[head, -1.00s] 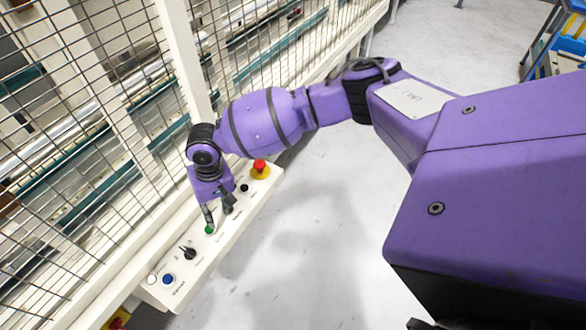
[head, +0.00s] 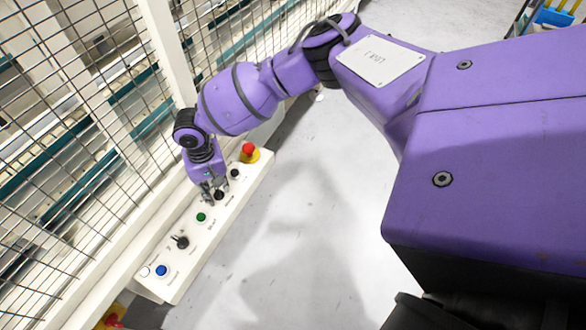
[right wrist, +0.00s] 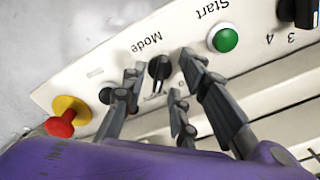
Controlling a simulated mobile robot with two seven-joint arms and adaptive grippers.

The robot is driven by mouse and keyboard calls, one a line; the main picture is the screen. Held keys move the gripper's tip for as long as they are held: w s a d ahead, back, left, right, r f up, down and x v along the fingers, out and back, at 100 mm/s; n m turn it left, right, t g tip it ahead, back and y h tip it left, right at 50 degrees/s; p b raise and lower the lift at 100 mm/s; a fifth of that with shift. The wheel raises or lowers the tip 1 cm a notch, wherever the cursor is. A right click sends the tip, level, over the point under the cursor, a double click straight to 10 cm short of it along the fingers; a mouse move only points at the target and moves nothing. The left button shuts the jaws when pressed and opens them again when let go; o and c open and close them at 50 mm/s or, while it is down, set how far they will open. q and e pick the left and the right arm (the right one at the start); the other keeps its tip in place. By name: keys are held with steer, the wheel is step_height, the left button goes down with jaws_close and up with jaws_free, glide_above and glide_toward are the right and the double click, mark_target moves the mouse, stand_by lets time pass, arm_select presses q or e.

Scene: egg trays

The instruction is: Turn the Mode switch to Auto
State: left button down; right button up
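The Mode switch (right wrist: 159,68) is a black knob on the white control panel (right wrist: 85,70), with the word "Mode" printed beside it. In the head view the knob (head: 219,195) is partly covered by my fingers. My right gripper (right wrist: 162,64) is open, with its fingers on either side of the knob. I cannot tell whether they touch it. In the head view my right gripper (head: 212,188) points down at the panel. The Auto marking cannot be read. My left gripper is not in view.
A green Start button (right wrist: 225,40) sits beside the Mode switch. A red emergency stop (head: 248,149) is at the panel's far end. Another black selector (head: 182,242) and a blue button (head: 162,270) are nearer. A wire mesh fence (head: 70,130) runs behind; open floor lies right.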

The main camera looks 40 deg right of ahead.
steer(key=c, duration=0.6)
jaws_close()
steer(key=shift+n, duration=0.3)
steer(key=shift+n+p, duration=0.65)
steer(key=shift+n, duration=1.45)
steer(key=n+p, duration=0.1)
steer(key=n, duration=0.4)
steer(key=shift+n, duration=0.3)
steer(key=n, duration=0.5)
steer(key=shift+n, duration=0.4)
